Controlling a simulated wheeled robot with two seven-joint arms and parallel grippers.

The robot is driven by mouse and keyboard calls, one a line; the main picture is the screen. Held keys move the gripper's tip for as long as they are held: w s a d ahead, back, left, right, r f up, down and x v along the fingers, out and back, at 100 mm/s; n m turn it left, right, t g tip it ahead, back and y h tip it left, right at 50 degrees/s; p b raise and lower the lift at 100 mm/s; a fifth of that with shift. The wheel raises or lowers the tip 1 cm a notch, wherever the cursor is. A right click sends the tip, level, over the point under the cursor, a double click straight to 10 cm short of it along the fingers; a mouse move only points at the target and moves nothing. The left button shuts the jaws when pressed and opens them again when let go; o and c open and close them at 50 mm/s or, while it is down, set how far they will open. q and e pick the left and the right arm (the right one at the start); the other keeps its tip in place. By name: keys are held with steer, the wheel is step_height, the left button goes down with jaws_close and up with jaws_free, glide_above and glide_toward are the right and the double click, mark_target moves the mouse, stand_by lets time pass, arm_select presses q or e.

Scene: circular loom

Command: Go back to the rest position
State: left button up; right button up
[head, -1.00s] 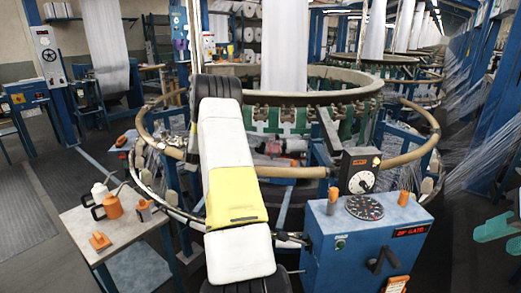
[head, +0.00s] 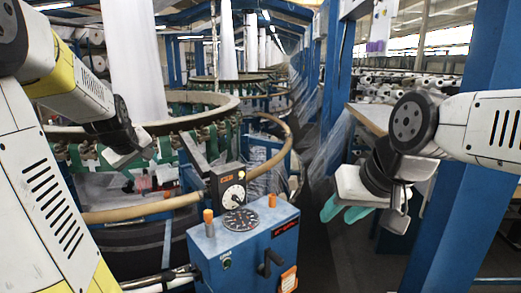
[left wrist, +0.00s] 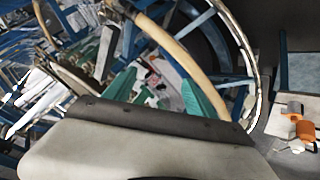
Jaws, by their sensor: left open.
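My left gripper (head: 140,156) hangs from the arm at the left of the head view, in front of the circular loom (head: 200,112). In the left wrist view it is open, with its two teal fingers (left wrist: 157,78) apart and nothing seen between them but the loom's inside further off. My right gripper (head: 343,212) points down at the right of the head view, right of the blue control box. Its teal fingers show below a pale palm, with nothing seen in them. Their gap is too small to judge.
The blue control box (head: 242,252) with dial and orange knobs stands in front of the loom. A blue post (head: 445,205) rises close by my right arm. In the left wrist view, a side table (left wrist: 281,126) holds an orange jug (left wrist: 305,130). The aisle floor is bare.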

arm_select(q)
steer(key=s+d+m+g+h, duration=0.2)
steer(key=s+d+m+h, duration=0.2)
steer(key=s+d+m, duration=0.7)
steer(key=s+d, duration=1)
steer(key=s, duration=0.1)
steer(key=shift+r, duration=0.3)
